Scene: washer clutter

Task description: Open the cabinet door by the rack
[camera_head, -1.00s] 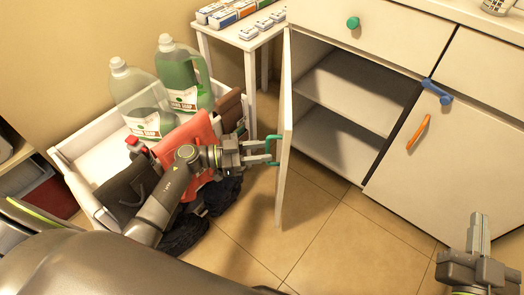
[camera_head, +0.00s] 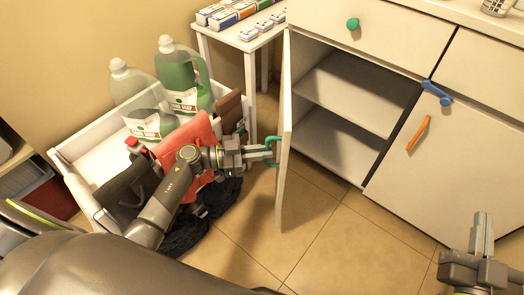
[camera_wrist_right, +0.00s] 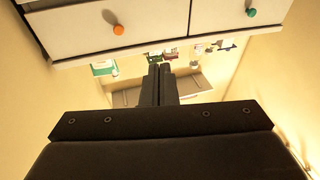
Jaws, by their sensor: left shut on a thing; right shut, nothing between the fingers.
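The cabinet door (camera_head: 285,135) by the rack stands wide open in the head view, swung out toward me and seen nearly edge-on. Its green handle (camera_head: 273,150) is on the door's left face. My left gripper (camera_head: 268,152) is shut on this green handle. The cabinet interior (camera_head: 340,105) is exposed, with a shelf and no contents visible. My right gripper (camera_head: 483,225) is at the lower right, away from the door, shut and empty. Its closed fingers also show in the right wrist view (camera_wrist_right: 158,75).
A white rack (camera_head: 85,148) at left holds green soap bottles (camera_head: 183,85), bags and cloths. A small white table (camera_head: 235,35) with boxes stands behind the door. A closed door with an orange handle (camera_head: 418,133) is at right. The tiled floor (camera_head: 320,235) is clear in front.

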